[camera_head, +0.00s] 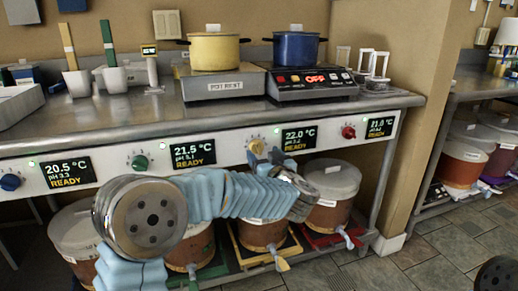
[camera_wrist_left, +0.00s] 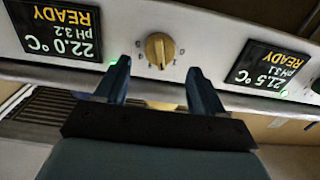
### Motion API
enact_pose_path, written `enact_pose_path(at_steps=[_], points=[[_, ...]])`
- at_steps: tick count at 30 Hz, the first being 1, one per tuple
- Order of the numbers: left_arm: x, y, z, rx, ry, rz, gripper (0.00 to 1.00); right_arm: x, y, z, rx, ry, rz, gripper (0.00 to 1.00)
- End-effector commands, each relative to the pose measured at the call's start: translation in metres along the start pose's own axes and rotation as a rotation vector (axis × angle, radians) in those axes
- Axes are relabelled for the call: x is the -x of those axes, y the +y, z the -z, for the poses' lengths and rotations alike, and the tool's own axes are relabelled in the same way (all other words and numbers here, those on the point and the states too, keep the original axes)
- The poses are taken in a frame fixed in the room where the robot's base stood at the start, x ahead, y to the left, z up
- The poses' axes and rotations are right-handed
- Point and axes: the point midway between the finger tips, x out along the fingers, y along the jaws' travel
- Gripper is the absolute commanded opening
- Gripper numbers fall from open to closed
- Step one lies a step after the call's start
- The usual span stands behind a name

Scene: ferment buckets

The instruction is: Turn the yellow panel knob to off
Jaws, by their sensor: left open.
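The yellow panel knob (camera_head: 256,146) is on the white front panel under the counter. In the left wrist view the knob (camera_wrist_left: 159,50) shows face-on, with small marks around it on the panel. My left gripper (camera_head: 267,158) is in front of the panel, by the yellow knob. In the wrist view its two blue fingers (camera_wrist_left: 158,70) are open, one to each side of the knob's lower edge, with nothing between them. I cannot tell how far the tips are from the panel. My right gripper is not in view.
A green knob (camera_head: 140,162), a red knob (camera_head: 348,132) and a blue knob (camera_head: 10,182) share the panel with several displays. A yellow pot (camera_head: 214,52) and a blue pot (camera_head: 296,48) stand on the counter. Lidded buckets (camera_head: 330,180) stand below, partly behind my left arm.

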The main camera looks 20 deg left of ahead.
Motion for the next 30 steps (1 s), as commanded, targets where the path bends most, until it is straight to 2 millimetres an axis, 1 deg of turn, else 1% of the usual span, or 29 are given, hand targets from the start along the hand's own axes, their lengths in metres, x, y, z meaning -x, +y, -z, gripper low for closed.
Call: enact_pose_path(at_steps=[1,3,7,12,18,19,27,29,30], points=[[-0.011,-0.001,0.0,0.001,-0.001,0.003,0.69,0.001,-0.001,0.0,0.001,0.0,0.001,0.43],[-0.022,-0.001,0.0,-0.001,-0.001,0.002,0.69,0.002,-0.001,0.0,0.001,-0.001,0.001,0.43],[-0.038,0.0,0.0,-0.001,-0.001,0.0,0.69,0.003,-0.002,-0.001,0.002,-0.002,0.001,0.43],[-0.045,0.0,-0.001,-0.001,-0.001,-0.001,0.69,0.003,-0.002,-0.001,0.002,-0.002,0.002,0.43],[-0.045,0.0,-0.001,-0.001,-0.001,-0.001,0.69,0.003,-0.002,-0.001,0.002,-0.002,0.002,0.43],[-0.045,0.0,-0.001,-0.001,-0.001,-0.001,0.68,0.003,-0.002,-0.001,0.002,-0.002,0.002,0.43],[-0.045,0.0,-0.001,-0.001,0.0,-0.001,0.26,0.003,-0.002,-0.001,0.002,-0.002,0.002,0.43],[-0.045,0.0,-0.001,-0.001,0.0,-0.001,0.17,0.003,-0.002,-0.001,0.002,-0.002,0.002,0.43],[-0.045,0.0,-0.001,0.0,0.0,-0.001,0.15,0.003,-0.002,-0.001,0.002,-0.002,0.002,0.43]])
